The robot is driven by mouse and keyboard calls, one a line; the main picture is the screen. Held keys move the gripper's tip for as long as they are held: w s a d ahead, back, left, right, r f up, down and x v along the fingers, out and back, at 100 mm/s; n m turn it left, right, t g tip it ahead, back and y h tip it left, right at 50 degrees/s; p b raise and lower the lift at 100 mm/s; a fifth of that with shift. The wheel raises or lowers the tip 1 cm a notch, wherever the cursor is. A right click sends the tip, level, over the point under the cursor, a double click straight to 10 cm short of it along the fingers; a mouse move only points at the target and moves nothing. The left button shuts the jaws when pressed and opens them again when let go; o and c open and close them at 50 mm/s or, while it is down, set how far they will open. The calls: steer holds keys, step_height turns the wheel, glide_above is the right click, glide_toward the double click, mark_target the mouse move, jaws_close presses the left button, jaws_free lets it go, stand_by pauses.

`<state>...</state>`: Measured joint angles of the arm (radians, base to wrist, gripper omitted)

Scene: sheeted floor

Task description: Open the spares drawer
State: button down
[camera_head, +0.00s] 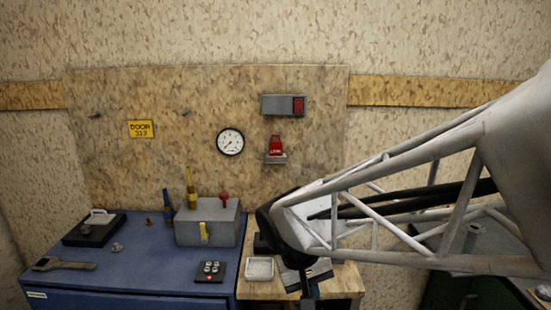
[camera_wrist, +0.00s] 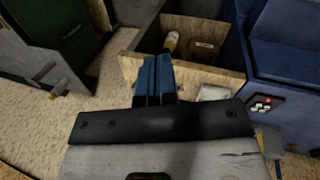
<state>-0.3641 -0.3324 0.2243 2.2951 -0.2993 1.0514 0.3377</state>
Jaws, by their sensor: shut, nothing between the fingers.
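In the wrist view an open, drawer-like wooden compartment (camera_wrist: 212,80) lies beyond my gripper, next to a blue cabinet. A pale bottle (camera_wrist: 171,41) and a brown box (camera_wrist: 204,50) lie inside it. No spares label is readable. My gripper (camera_wrist: 153,70) is shut and empty, its blue fingers together in front of the compartment's near wall; I cannot tell if they touch it. In the head view the arm's end hangs over the wooden bench (camera_head: 345,283) and hides part of it. The blue bench (camera_head: 150,280) has a white label, too small to read.
A grey box (camera_head: 208,222) with levers, a button pad (camera_head: 210,271), a wrench (camera_head: 64,265) and a black tray (camera_head: 93,229) stand on the blue bench. A white dish (camera_head: 260,269) is beside my arm. A dark green cabinet (camera_wrist: 60,35) stands left in the wrist view.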

steer(key=s+d+r+m+t+y, duration=0.2)
steer(key=s+d+r+y, duration=0.1)
steer(key=s+d, duration=0.8)
steer(key=shift+s+d+r, duration=0.15)
steer(key=shift+s+r, duration=0.3)
steer(key=shift+r, duration=0.35)
steer(key=c, duration=1.8)
jaws_free()
steer(key=shift+c, duration=0.2)
